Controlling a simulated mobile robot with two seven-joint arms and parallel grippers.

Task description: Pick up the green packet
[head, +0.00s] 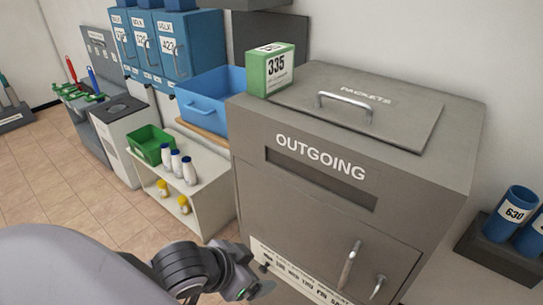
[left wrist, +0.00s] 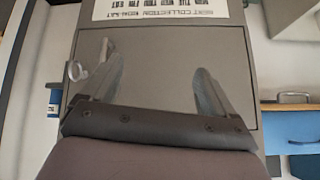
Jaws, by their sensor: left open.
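The green packet (head: 270,70) is a small green box with a white label reading 335. It stands upright on the top of the grey outgoing mailbox (head: 262,190), at its left corner beside the lid. My left gripper (head: 262,289) is low in front of the mailbox, well below the packet and apart from it. In the left wrist view its two fingers (left wrist: 152,85) are spread with nothing between them, facing the mailbox's lower front door. The packet is not visible in the left wrist view. My right gripper is not in view.
The mailbox has a lid handle (head: 346,103) on top and door handles (head: 350,264) in front. A blue bin (head: 212,108) stands left of the packet. A white shelf (head: 205,200) holds a green crate (head: 150,146) and bottles. Blue tubes (head: 514,212) are at right.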

